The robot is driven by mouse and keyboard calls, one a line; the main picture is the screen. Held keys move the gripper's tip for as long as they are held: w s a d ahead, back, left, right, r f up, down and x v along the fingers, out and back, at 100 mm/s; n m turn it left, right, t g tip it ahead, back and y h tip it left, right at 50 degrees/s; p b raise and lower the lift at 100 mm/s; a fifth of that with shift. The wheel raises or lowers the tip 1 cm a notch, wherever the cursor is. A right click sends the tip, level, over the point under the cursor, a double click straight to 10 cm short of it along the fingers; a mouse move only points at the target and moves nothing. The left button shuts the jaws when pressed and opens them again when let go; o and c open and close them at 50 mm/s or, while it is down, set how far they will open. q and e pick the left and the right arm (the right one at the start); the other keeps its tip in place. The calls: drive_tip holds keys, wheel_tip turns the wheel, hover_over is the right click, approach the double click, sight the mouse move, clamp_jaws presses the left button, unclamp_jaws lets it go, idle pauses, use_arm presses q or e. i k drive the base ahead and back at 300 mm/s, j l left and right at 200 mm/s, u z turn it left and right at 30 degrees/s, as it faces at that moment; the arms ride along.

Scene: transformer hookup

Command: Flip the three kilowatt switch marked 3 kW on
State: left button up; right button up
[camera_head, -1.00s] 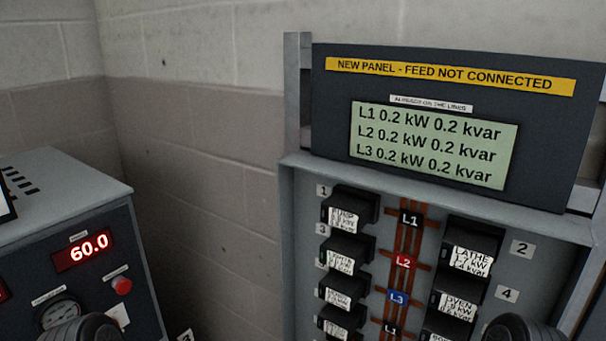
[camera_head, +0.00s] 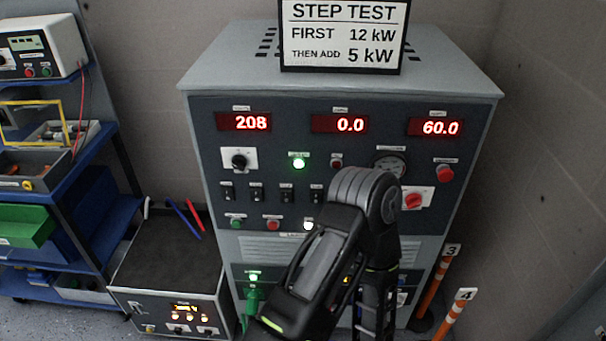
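A row of small black toggle switches (camera_head: 257,192) sits on the front of the grey test cabinet (camera_head: 340,92), below the red displays. Their labels are too small to read, so I cannot tell which is marked 3 kW, or how each is set. The rightmost one is close to my arm. My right gripper is not in view.
Displays read 208, 0.0 and 60.0. A step test sign (camera_head: 343,35) stands on top. A red rotary knob (camera_head: 413,200) is right of my arm. A blue shelf (camera_head: 75,205) and a low box (camera_head: 170,285) stand left; striped posts (camera_head: 455,315) stand right.

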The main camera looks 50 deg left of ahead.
sight(256, 194)
drive_tip(key=u, duration=1.55)
